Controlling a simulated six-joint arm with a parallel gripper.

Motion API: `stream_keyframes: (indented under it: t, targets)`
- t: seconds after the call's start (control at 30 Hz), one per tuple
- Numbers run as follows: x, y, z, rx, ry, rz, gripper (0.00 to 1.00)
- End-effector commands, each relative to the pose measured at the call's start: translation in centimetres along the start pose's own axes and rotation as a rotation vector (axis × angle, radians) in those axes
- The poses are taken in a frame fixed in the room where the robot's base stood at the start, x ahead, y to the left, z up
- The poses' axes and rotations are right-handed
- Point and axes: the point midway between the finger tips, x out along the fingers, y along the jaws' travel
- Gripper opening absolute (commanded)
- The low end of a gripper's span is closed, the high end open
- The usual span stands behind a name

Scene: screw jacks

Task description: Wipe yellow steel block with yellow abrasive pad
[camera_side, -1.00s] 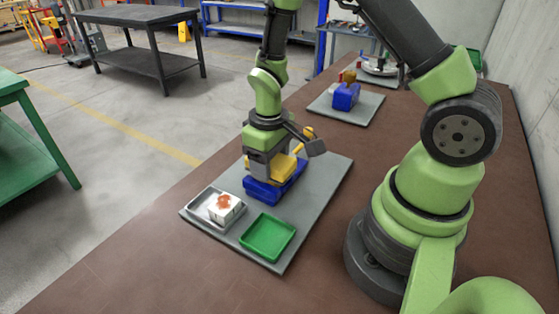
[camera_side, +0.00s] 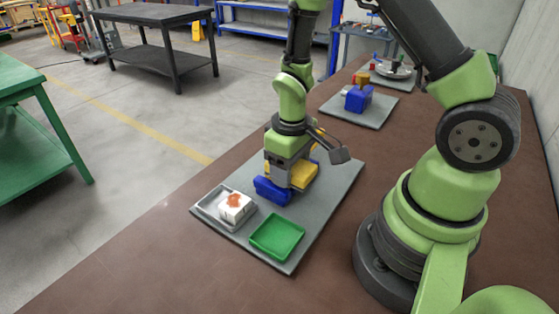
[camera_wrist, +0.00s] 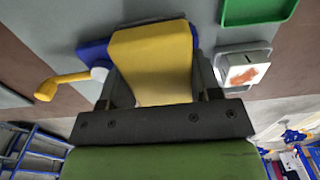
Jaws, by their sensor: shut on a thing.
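My gripper (camera_side: 283,176) is down at the blue vise-like holder (camera_side: 268,192) on the grey mat, and its jaws are shut on a yellow piece, taken as the yellow abrasive pad. In the wrist view, yellow (camera_wrist: 152,68) fills the space between my fingers. A yellow mass (camera_side: 303,176) also shows right beside the fingers in the side view. I cannot tell clearly where the pad ends and the yellow steel block begins, or whether they touch. A yellow handle (camera_wrist: 62,84) sticks out from the blue holder in the wrist view.
A grey tray (camera_side: 209,215) holds a white block (camera_side: 235,208) with an orange-red patch. An empty green tray (camera_side: 277,237) sits beside it. A second mat farther back bears a blue holder (camera_side: 357,99). The mat's right side is clear.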

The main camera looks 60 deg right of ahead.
Motion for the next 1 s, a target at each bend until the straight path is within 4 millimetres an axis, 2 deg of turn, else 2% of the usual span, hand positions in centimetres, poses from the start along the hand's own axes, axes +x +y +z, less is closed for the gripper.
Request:
stream_keyframes:
  t: [0.07, 0.13, 0.23, 0.8, 1.0]
  targets:
    - [0.0, 0.0, 0.8, 0.001, -0.004, 0.000, 0.32]
    - [-0.4, 0.0, 0.7, 0.001, 0.000, 0.000, 0.32]
    - [-2.7, 0.0, 0.7, 0.001, 0.007, 0.001, 0.32]
    - [-7.5, 0.0, 0.7, 0.001, 0.003, 0.001, 0.32]
    - [-8.3, 0.0, 0.8, 0.000, 0.000, 0.000, 0.32]
